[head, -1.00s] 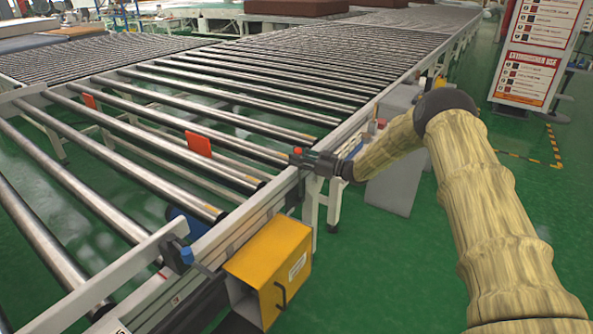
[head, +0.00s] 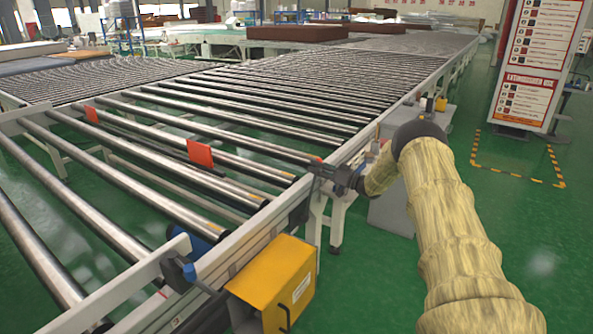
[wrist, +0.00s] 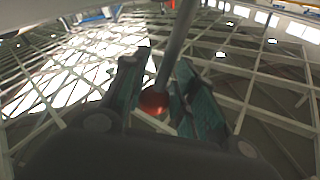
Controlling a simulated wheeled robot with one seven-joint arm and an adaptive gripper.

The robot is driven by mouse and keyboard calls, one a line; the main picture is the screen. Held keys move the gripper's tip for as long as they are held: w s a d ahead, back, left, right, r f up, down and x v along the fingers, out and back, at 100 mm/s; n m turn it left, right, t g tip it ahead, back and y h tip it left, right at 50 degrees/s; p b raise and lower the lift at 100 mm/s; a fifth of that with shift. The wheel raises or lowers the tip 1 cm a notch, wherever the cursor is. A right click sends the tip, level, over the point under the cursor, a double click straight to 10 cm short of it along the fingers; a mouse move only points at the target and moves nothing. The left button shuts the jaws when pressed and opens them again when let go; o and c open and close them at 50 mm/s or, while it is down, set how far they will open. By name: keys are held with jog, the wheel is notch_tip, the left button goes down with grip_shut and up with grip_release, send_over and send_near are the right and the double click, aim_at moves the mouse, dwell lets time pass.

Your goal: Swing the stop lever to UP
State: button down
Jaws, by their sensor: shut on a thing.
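The stop lever shows in the wrist view as a grey rod (wrist: 177,42) ending in a red ball knob (wrist: 154,101). The knob lies between the two fingers of my gripper (wrist: 158,92), which is shut on it. In the head view my gripper (head: 316,168) is at the conveyor's near side rail, with a bit of the red knob (head: 318,160) showing at its tip. Two orange-red plates, one nearer (head: 200,153) and one farther left (head: 92,115), stand up between the rollers. The lever's pivot and any UP marking are not visible.
The roller conveyor (head: 235,244) fills the left and middle, its rollers bare nearby. A yellow box (head: 272,275) hangs on the near rail. A brown mattress (head: 298,33) lies far back. A sign board (head: 537,65) stands at right, with open green floor before it.

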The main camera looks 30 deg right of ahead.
jog(key=shift+d, duration=0.3)
jog(key=c, duration=1.3)
grip_release()
jog(key=shift+d, duration=0.1)
jog(key=shift+o, duration=1)
jog(key=shift+f, duration=0.2)
jog(key=shift+w, duration=0.1)
jog(key=v, duration=1.2)
jog(key=shift+f, duration=0.1)
